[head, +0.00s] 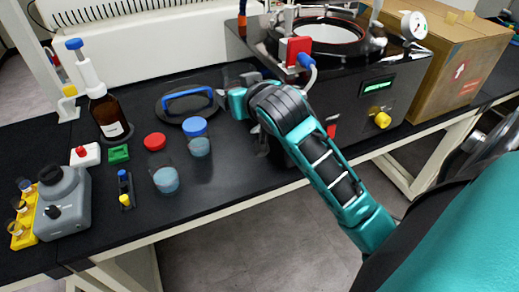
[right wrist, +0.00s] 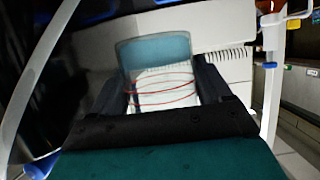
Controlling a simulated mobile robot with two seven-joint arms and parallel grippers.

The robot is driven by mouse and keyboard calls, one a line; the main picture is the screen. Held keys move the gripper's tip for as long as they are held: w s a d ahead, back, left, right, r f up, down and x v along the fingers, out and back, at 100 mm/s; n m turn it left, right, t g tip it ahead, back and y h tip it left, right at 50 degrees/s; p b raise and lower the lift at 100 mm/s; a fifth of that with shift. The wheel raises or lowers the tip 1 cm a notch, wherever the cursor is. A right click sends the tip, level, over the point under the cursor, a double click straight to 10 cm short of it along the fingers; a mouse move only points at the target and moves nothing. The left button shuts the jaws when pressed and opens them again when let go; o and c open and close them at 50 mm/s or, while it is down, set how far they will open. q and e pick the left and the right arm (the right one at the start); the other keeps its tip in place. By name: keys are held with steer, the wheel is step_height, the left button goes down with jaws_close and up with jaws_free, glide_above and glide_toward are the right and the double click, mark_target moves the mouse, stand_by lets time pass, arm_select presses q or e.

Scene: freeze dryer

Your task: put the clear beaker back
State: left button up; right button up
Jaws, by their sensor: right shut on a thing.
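My right gripper (head: 238,104) reaches over the bench beside the round black lid and left of the freeze dryer. In the right wrist view its two dark fingers (right wrist: 165,95) are shut on a clear beaker (right wrist: 165,85), with thin red rings and a teal area at its far end. In the head view the held beaker is mostly hidden behind the gripper. My left gripper is not in view.
The black lid (head: 170,109) with a blue handle lies left of the gripper. Two vessels with blue contents, one open (head: 166,180) and one blue-capped (head: 200,147), stand nearer. The freeze dryer (head: 345,85) is right. A brown bottle (head: 110,115) stands left.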

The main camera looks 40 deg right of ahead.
step_height(320, 180, down, 16)
steer(key=b, duration=0.3)
steer(key=shift+d+r, duration=0.15)
steer(key=shift+r, duration=0.05)
steer(key=shift+f+b, duration=0.45)
steer(key=shift+f, duration=1.6)
steer(key=shift+f, duration=0.2)
steer(key=o, duration=1.1)
steer(key=shift+r, duration=0.1)
